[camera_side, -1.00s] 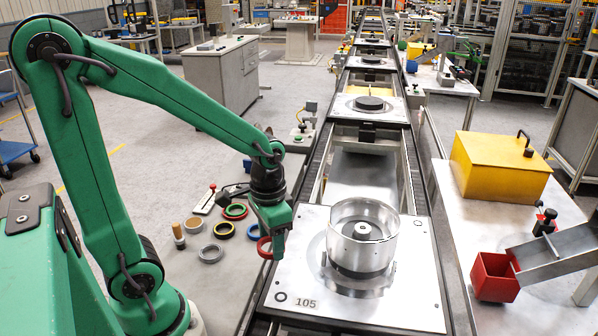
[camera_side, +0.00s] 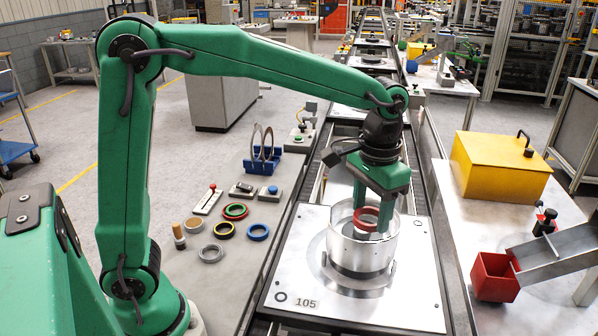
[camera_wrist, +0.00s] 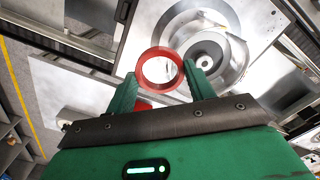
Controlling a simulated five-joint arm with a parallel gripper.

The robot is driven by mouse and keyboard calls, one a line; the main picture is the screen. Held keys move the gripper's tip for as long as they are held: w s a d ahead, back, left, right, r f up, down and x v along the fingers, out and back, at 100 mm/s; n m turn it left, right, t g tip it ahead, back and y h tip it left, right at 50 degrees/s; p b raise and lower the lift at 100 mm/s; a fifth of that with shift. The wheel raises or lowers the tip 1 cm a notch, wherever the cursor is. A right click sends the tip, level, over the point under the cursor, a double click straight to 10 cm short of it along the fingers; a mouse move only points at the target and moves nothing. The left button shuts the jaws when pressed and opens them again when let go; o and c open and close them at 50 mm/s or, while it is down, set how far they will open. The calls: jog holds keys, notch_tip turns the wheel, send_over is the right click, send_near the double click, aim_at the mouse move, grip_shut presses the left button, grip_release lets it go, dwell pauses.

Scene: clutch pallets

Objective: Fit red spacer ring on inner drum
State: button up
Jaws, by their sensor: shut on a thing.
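The red spacer ring (camera_side: 364,227) is gripped between the two green fingers of my gripper (camera_side: 368,215). In the wrist view the ring (camera_wrist: 141,70) shows whole and open between the fingertips (camera_wrist: 160,76). The metal drum (camera_side: 358,256) stands upright on the pallet plate, its mouth open upward. My gripper points down over it, with the ring at about rim height. In the wrist view the drum's round inner hub (camera_wrist: 206,62) lies right of the ring, so the two are not lined up there. I cannot tell whether the ring touches the drum.
The pallet plate (camera_side: 300,277) marked 105 lies on the conveyor. Several loose rings, one of them blue (camera_side: 258,232), lie on the table left of it. A blue rack (camera_side: 262,162) stands behind them. A red bin (camera_side: 492,278) and yellow box (camera_side: 500,165) stand right.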

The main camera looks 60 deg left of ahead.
jog(key=shift+w+d+r, duration=0.25)
jog(key=shift+d+r, duration=0.15)
jog(key=shift+d, duration=0.25)
jog(key=w+a+f, duration=0.2)
jog(key=a, duration=0.1)
jog(key=w+a+f, duration=0.2)
jog(key=a, duration=0.1)
jog(key=w+a+f, duration=0.3)
jog(key=shift+a, duration=0.25)
jog(key=shift+f, duration=2.05)
jog(key=shift+f, duration=0.55)
jog(key=o, duration=0.9)
jog(key=shift+o, duration=0.2)
jog(key=shift+r, duration=0.15)
